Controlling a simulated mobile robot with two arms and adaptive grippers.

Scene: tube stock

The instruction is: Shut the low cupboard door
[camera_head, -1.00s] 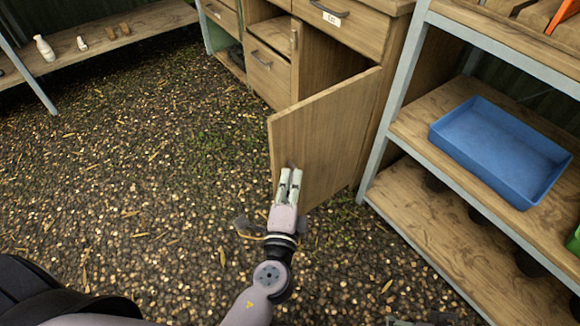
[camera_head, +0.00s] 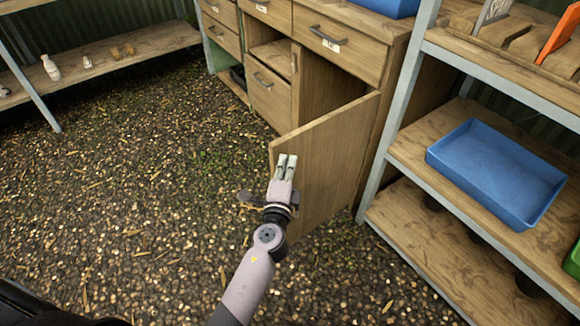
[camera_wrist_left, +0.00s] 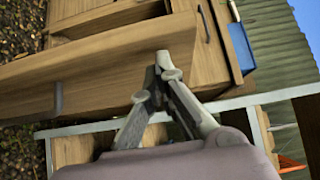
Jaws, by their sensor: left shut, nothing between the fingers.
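The low cupboard door (camera_head: 328,160) is a plain wooden panel standing wide open, sticking out from the cupboard front. The cupboard's dark opening (camera_head: 330,85) shows behind it, below a drawer. My left gripper (camera_head: 287,158) is shut and empty, with its fingertips at the door's outer face near its free edge. I cannot tell whether they touch it. In the left wrist view the shut fingertips (camera_wrist_left: 163,65) lie in front of wooden panels. My right gripper is not in view.
A metal-framed shelf unit (camera_head: 400,110) with a blue tray (camera_head: 497,172) stands close to the right of the door. Another low shelf (camera_head: 110,62) is at the back left. The gravel floor (camera_head: 140,180) to the left is clear.

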